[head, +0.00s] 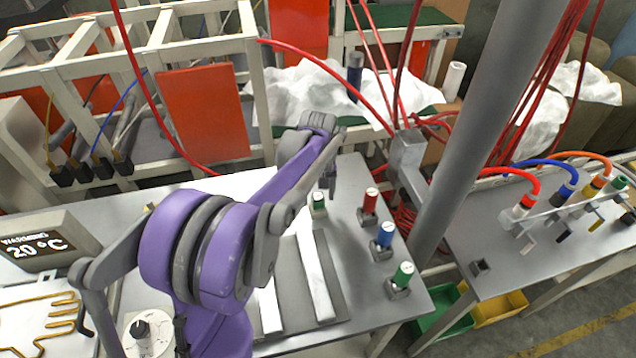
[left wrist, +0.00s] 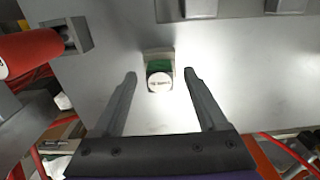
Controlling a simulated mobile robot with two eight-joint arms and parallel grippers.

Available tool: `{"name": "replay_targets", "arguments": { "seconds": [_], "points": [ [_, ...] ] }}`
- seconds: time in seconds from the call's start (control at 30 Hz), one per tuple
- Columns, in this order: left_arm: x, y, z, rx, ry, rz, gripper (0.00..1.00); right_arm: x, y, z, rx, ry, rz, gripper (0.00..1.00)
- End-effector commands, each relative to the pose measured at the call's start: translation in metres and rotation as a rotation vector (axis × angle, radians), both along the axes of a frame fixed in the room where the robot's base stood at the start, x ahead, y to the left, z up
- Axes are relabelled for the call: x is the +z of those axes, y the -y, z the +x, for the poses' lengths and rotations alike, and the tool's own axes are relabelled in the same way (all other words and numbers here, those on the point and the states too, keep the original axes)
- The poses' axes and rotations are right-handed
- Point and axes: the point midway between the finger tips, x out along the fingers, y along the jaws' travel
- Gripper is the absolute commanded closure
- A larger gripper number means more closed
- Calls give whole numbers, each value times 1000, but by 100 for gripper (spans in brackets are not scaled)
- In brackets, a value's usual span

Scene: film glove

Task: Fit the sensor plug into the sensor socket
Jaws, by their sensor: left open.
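A small green-and-white piece (head: 319,203), probably the sensor plug, stands on the grey table beside my left gripper (head: 329,178). In the left wrist view the green piece (left wrist: 160,78) shows its round white end with small dark lettering that I cannot read. It lies between the open fingertips of my left gripper (left wrist: 159,74), with a gap on both sides. The gripper is empty. I cannot tell which grey block is the sensor socket. My right gripper is not in view.
Red (head: 370,200), blue (head: 384,235) and green (head: 402,275) plugs stand in grey blocks along the table's right side. A grey post (head: 470,140) rises beyond the table edge. Cabled plugs hang on a rack (head: 570,205) at right. A glove panel (head: 40,322) lies at left.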

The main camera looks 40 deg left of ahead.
Motion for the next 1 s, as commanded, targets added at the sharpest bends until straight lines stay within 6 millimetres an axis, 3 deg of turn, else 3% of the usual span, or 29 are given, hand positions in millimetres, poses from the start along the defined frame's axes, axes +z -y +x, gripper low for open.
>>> {"name": "replay_targets", "arguments": {
  "seconds": [0.2,0.53,0.93,1.0],
  "points": [
    [-20,0,0,-1,0,0,25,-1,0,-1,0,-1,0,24],
    [-23,0,0,-1,0,0,25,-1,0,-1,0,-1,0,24],
    [-22,0,0,-1,0,0,97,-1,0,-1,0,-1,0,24],
    [-22,0,0,-1,0,0,100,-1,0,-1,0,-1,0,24]
  ]
}}
